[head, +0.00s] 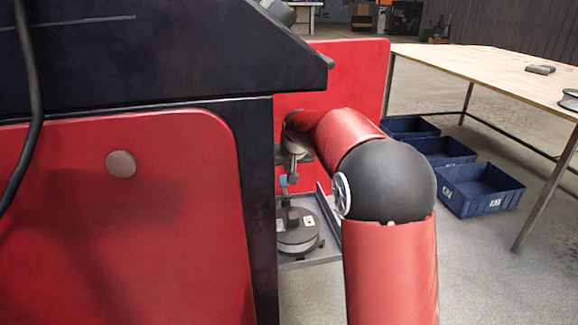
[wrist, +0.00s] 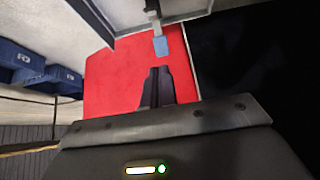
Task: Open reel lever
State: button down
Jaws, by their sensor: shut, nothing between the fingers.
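The reel (head: 298,240) is a dark round disc with a block on top, low in the gap between the machine and my arm. A small blue lever tip (head: 284,183) shows just above it in the head view. In the wrist view the lever's blue tip (wrist: 161,46) sits on a thin metal rod, just beyond my fingers. My gripper (wrist: 160,70) is shut and empty, its dark fingertips close to the blue tip with a small visible gap. In the head view my gripper is small and partly hidden by my arm, so contact there is unclear.
A dark machine with a red panel (head: 120,220) fills the left, close beside my arm. A grey tray (head: 318,258) lies under the reel. Several blue bins (head: 480,188) stand on the floor at right, by a wooden table (head: 480,66). Open floor lies between.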

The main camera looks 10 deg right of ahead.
aim_at(284, 180)
jog(key=x, duration=0.7)
jog(key=b+x, duration=0.1)
jog(key=x, duration=0.2)
jog(key=shift+w+r, duration=0.1)
jog(key=shift+w, duration=0.35)
jog(key=shift+r+p, duration=0.1)
jog(key=shift+p, duration=0.3)
